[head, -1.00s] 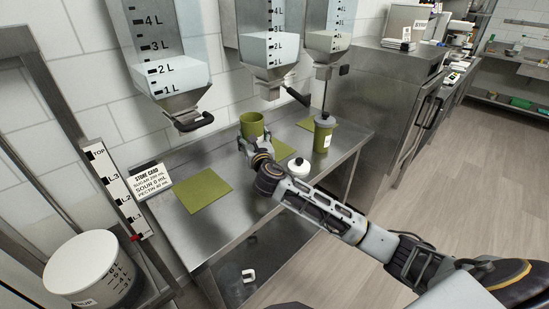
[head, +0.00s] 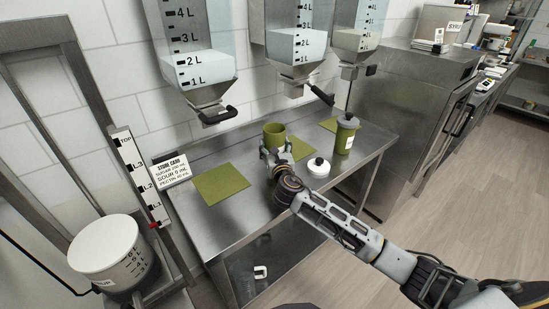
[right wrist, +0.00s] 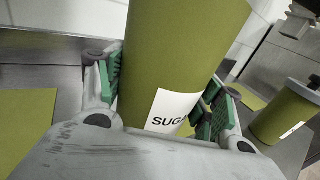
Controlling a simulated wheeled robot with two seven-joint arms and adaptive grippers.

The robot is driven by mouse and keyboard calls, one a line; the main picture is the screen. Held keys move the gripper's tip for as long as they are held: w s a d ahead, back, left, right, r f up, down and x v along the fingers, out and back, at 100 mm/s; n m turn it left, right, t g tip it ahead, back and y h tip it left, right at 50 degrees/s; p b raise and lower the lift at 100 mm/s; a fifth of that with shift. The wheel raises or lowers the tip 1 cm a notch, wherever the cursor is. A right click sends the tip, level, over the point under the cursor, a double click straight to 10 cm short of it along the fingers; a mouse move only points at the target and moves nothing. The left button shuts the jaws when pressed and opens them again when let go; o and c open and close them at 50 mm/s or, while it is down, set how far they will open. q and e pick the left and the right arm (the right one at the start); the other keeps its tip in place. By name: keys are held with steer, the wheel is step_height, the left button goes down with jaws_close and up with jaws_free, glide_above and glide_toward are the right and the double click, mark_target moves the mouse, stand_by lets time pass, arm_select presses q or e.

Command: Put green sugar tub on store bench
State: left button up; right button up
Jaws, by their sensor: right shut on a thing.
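The green sugar tub (head: 274,132) is an open-topped cylinder at the back of the steel bench (head: 225,222), beneath the dispensers. My right gripper (head: 272,156) is shut around it, and its arm comes in from the right. In the right wrist view, the tub (right wrist: 180,50) stands between the green finger pads, with a white label reading "SUG" partly hidden. It is nearly upright relative to the bench. I cannot tell whether its base touches the bench. My left gripper is not in view.
Green mats (head: 221,183) lie on the bench. A lidded green tub (head: 345,136) and a loose white lid (head: 318,167) are to the right. Dispensers (head: 203,68) hang above.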

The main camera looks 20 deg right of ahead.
step_height(320, 180, down, 3)
steer(key=shift+f+b, duration=0.15)
steer(key=shift+b, duration=0.2)
steer(key=shift+f, duration=0.65)
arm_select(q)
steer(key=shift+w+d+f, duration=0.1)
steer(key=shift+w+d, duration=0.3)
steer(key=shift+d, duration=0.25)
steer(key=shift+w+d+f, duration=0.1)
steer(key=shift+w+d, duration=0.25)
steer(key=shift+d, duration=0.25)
